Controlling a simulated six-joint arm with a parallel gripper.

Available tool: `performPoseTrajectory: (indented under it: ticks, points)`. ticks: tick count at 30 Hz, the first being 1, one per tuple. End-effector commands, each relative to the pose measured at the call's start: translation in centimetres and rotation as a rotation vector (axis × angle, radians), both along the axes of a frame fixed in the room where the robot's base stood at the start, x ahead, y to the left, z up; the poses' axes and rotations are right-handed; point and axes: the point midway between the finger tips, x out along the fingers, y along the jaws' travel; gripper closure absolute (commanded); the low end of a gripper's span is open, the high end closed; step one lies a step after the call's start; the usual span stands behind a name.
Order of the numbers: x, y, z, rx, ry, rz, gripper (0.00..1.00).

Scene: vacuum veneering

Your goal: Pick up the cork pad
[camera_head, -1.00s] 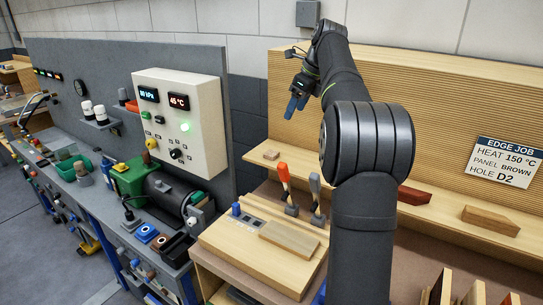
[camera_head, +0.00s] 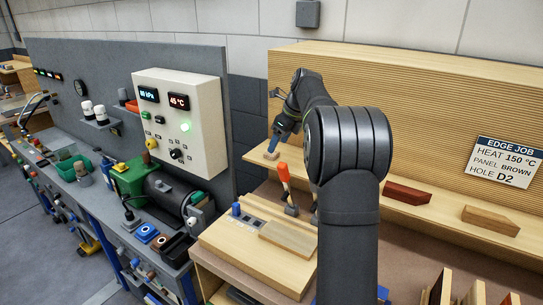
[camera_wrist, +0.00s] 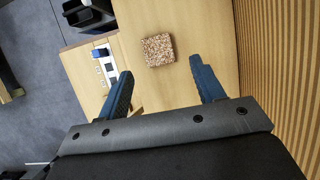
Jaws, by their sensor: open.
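The cork pad (camera_wrist: 159,50) is a small speckled brown block on the wooden shelf. In the wrist view it lies ahead of my gripper (camera_wrist: 162,88), between the lines of the two blue fingers and a little beyond their tips. My gripper is open and empty. In the head view my gripper (camera_head: 272,146) is low over the left end of the shelf, and the cork pad (camera_head: 271,155) shows just below the fingertips. I cannot tell the exact gap between them.
The ribbed wooden back panel (camera_wrist: 278,60) rises close beside my gripper. Red-handled clamp (camera_head: 285,178) stands below the shelf, near a wooden board (camera_head: 289,239). A dark red block (camera_head: 408,193) and a brown block (camera_head: 490,220) lie farther right on the shelf.

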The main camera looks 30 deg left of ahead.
Motion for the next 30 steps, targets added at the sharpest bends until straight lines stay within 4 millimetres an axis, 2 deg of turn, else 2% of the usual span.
performPoseTrajectory:
  ticks: [7,14,15,22,30]
  points:
    - [-0.1,1.7,-3.3,-0.002,0.000,-0.001,0.38]
    - [-0.1,1.9,-3.7,-0.001,-0.001,-0.002,0.38]
    - [-0.1,1.9,-3.7,-0.001,-0.001,-0.002,0.40]
    - [-0.1,1.9,-3.6,-0.001,-0.001,-0.002,0.85]
    - [-0.1,1.9,-3.6,-0.001,-0.001,-0.002,0.86]
